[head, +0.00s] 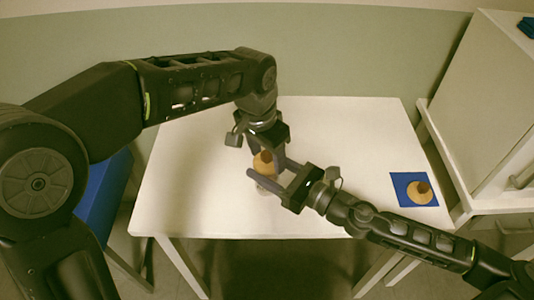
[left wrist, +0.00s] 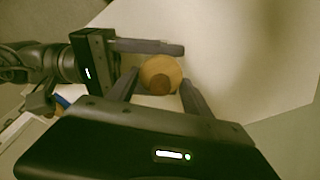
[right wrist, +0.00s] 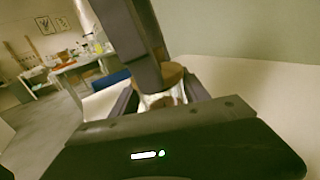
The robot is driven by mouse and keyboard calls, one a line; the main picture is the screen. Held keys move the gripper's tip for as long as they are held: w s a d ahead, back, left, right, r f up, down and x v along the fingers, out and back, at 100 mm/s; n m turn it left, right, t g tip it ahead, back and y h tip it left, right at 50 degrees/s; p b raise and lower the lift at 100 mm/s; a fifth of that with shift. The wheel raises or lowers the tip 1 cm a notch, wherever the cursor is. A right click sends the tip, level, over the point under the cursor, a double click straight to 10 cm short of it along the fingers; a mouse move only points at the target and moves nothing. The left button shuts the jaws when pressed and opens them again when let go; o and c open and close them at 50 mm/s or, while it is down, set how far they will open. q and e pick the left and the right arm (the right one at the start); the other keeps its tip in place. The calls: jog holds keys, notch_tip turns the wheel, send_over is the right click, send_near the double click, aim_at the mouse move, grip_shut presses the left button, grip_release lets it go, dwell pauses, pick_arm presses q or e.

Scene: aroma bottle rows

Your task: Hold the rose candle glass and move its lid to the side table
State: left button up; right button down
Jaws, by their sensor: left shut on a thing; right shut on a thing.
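The candle glass (right wrist: 165,101) is a small clear glass with a pale, reddish label, upright at the front middle of the white table (head: 190,200). Its round wooden lid (left wrist: 150,70), with a darker knob, sits at the glass's top; whether there is a gap between them I cannot tell. My left gripper (head: 265,158) points down from above and is shut on the lid, one finger on each side. My right gripper (head: 268,180) comes in from the right, lower down, and is shut on the glass. In the head view the fingers hide most of the glass.
A blue square mat (head: 402,181) with another wooden lid-like piece (head: 419,196) lies at the table's right. A blue surface (head: 104,195) stands left of the table, partly behind my left arm. A white cabinet (head: 485,110) stands right. The table's back is clear.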

aim_at(267, 154)
pick_arm(q)
jog(key=c, duration=0.5)
jog(key=shift+r, duration=0.2)
dwell(0.7)
jog(key=shift+r, duration=0.95)
jog(key=shift+r, duration=0.1)
jog(key=shift+r, duration=1.9)
pick_arm(e)
jog(key=shift+c, duration=2.3)
grip_release()
